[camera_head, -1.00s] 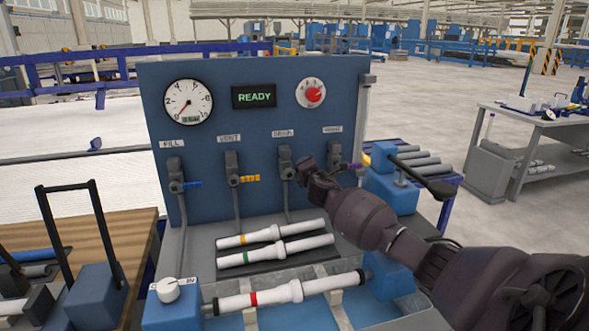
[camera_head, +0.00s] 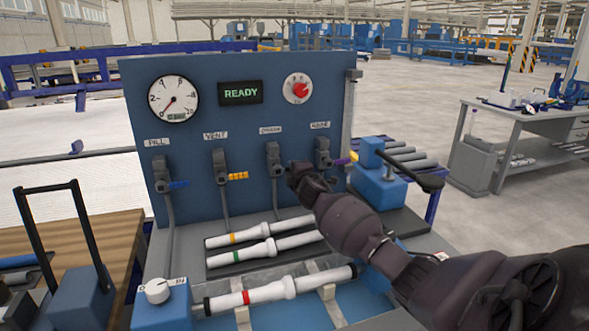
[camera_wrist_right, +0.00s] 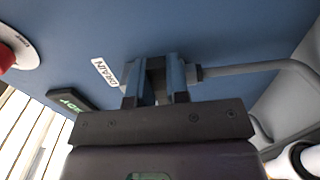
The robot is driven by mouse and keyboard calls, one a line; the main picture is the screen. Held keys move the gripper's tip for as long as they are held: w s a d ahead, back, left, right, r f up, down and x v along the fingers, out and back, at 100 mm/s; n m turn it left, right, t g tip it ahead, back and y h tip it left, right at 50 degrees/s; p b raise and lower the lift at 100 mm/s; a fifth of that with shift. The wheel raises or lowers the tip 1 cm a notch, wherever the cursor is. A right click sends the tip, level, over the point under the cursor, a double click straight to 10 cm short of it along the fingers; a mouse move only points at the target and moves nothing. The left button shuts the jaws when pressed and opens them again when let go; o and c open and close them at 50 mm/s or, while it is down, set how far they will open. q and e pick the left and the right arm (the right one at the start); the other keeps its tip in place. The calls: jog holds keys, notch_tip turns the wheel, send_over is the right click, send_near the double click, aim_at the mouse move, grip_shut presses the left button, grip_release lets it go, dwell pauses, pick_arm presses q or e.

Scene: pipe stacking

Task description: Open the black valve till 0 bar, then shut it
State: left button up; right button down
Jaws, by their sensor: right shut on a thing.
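The blue panel (camera_head: 240,130) carries several valves in a row. The drain valve (camera_head: 273,158) has a grey body, and my right gripper (camera_head: 292,172) is at its handle side. The right wrist view shows the gripper's fingers (camera_wrist_right: 160,85) closed around a dark piece (camera_wrist_right: 155,78), which looks like the black handle, beside the DRAIN label (camera_wrist_right: 105,72). In the head view the gripper hides this handle, so its angle cannot be told. The round gauge (camera_head: 173,99) has its needle pointing lower left, near the zero end. My left gripper is not in view.
A green READY display (camera_head: 240,92) and a red knob (camera_head: 298,89) sit above the valves. A blue handle (camera_head: 178,185), a yellow handle (camera_head: 238,176) and a purple handle (camera_head: 345,160) mark other valves. White pipes (camera_head: 265,249) lie below the panel.

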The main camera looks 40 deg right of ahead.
jog(key=c, duration=1.1)
grip_release()
jog(key=shift+s, duration=0.1)
jog(key=p+v, duration=0.2)
jog(key=v, duration=0.8)
jog(key=shift+s+a, duration=0.2)
jog(key=shift+s, duration=0.05)
